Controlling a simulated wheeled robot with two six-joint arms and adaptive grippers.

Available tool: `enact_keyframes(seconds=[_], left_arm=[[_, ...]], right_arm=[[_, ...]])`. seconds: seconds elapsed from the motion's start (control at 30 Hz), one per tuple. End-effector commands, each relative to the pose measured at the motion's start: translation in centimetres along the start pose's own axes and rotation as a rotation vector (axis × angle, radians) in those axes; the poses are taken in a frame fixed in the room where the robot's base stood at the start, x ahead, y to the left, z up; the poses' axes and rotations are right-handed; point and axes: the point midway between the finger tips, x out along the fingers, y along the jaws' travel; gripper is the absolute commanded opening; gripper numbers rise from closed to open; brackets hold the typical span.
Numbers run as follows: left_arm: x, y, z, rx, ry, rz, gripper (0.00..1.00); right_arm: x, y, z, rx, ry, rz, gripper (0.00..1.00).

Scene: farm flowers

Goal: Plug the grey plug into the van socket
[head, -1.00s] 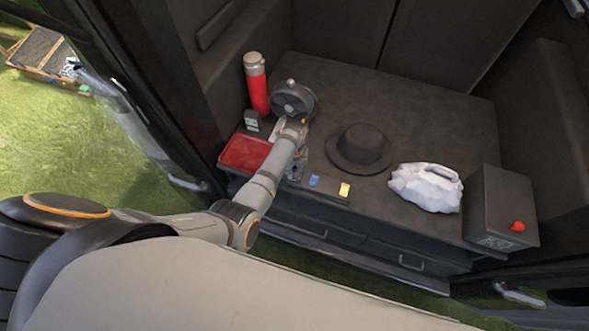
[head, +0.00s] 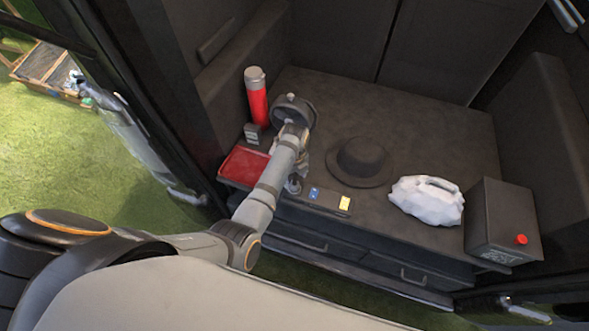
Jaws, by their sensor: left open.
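My left arm reaches in from the left over the dark van counter (head: 420,150). Its gripper (head: 294,183) shows small and partly hidden beside my forearm, low near the counter's front edge. It is open, at the left end of a strip with a blue piece (head: 314,193) and a yellow piece (head: 345,203). I cannot make out the grey plug or a matching grey socket; my arm and gripper cover that area. My right gripper is not in view.
A dark round object (head: 293,107) sits behind my wrist. A red flask (head: 257,98), small grey box (head: 252,134) and red tray (head: 243,165) are left. A dark hat (head: 362,162), white bag (head: 428,200) and box with red button (head: 503,222) are right.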

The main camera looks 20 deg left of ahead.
Motion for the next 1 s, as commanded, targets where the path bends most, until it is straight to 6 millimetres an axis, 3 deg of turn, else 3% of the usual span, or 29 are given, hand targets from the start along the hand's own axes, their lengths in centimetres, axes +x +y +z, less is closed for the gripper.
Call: enact_keyframes(seconds=[0.2,0.4,1.0], left_arm=[[-4.7,0.0,0.0,-0.002,0.000,-0.003,0.58],[-7.0,0.0,0.0,0.000,0.001,-0.001,0.58],[-7.3,0.0,0.0,-0.001,0.001,0.000,0.58]], right_arm=[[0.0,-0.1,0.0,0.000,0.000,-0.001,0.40],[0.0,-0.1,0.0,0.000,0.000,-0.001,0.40],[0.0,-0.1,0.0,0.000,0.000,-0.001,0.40]])
